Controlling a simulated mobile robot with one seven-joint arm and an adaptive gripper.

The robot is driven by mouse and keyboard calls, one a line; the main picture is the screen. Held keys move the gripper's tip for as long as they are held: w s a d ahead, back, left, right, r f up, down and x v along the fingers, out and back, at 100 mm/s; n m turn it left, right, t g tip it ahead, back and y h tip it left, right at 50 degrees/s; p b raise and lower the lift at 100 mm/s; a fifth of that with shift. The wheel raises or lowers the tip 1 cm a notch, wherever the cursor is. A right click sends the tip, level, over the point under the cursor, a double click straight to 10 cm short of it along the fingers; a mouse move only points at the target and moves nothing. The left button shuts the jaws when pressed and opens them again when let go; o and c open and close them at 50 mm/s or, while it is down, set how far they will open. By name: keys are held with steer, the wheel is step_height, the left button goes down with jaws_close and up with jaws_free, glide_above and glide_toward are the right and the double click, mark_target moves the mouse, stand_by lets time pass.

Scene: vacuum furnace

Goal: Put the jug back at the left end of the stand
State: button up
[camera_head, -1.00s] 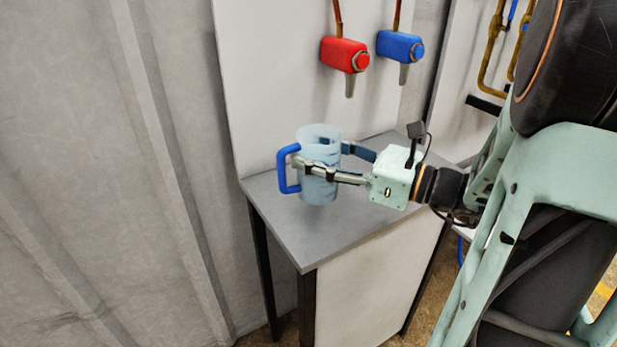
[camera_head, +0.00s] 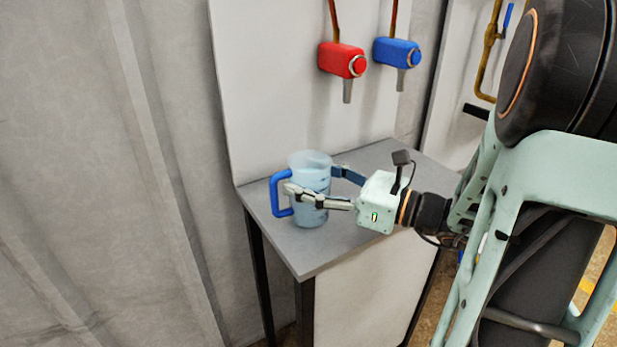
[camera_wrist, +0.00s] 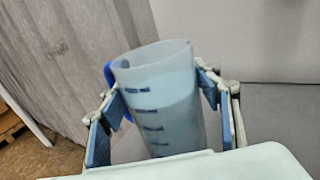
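The jug (camera_head: 312,173) is a translucent blue measuring jug with a blue handle (camera_head: 278,195) on its left, and is upright. It is at the near left part of the grey stand top (camera_head: 300,257), below the taps. Its base is at or just above the surface; I cannot tell if it touches. My gripper (camera_head: 312,184) is shut around the jug's body, one finger on each side, coming from the right. In the wrist view the jug (camera_wrist: 165,95) sits between the finger pads, dark marks facing me and bluish contents inside; its base is hidden.
A red tap (camera_head: 342,60) and a blue tap (camera_head: 397,52) stick out from the white back panel (camera_head: 270,80) above the stand. A grey wall (camera_head: 100,180) is to the left. The stand top right of the jug is clear apart from my gripper over it.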

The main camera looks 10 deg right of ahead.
steer(key=shift+o, duration=0.5)
steer(key=shift+r, duration=0.1)
steer(key=shift+d+r, duration=0.1)
steer(key=shift+d, duration=0.05)
steer(key=p+v, duration=0.2)
steer(key=v, duration=0.9)
steer(key=shift+s+d+p, duration=0.25)
steer(key=shift+s+p, duration=0.05)
steer(key=shift+s, duration=0.05)
steer(key=shift+a, duration=0.1)
